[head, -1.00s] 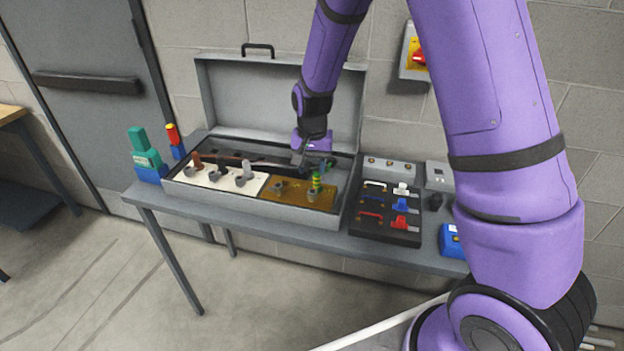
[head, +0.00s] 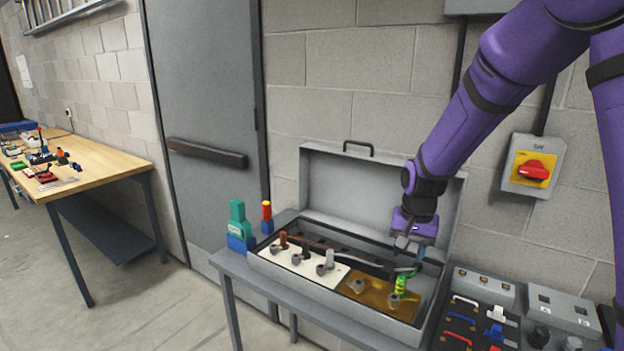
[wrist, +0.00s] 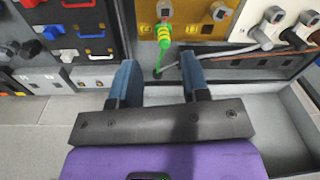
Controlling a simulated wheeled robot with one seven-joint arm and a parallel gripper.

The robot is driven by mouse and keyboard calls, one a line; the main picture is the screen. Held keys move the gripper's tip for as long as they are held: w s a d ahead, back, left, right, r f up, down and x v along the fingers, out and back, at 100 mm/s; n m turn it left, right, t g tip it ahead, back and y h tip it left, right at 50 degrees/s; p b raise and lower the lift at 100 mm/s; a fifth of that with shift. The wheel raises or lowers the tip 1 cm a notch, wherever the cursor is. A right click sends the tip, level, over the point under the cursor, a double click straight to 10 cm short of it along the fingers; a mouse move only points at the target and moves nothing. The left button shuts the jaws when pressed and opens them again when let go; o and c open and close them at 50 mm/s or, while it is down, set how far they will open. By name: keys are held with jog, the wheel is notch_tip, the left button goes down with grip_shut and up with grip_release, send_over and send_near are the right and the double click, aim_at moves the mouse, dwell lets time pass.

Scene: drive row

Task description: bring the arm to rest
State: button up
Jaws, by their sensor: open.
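My purple arm reaches down from the upper right in the head view. My gripper (head: 408,258) is over the open grey case (head: 380,318), near the brown panel (head: 352,288) inside it. In the wrist view its two blue fingers (wrist: 160,82) stand apart with nothing between them. A green-and-yellow striped plug (head: 401,286) stands in the brown panel close to the fingers. It also shows in the wrist view (wrist: 165,34), with a green lead running down from it in front of the fingertips. I cannot tell whether the fingers touch the lead.
The case's raised lid (head: 330,190) stands behind my gripper. A white panel (head: 312,270) with several plugs is left of the brown one. A switch board (head: 470,325) lies to the right. A yellow-red wall switch (head: 532,168) hangs above.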

jog(key=s+d+r+n+t, duration=0.1)
jog(key=s+d+r, duration=0.1)
jog(key=s+r, duration=0.5)
jog(key=s+d+r+n+t, duration=0.1)
jog(key=s+d+r, duration=0.1)
jog(key=s+r, duration=0.5)
jog(key=s+d+r+n+t, duration=0.1)
jog(key=s+r, duration=0.2)
jog(key=s, duration=0.4)
jog(key=s+d+r+n+t, duration=0.1)
jog(key=s+r, duration=0.3)
jog(key=s, duration=0.2)
jog(key=shift+s+r+n+t, duration=0.25)
jog(key=shift+s+n+t, duration=0.05)
jog(key=shift+s+n, duration=0.1)
jog(key=shift+c, duration=0.2)
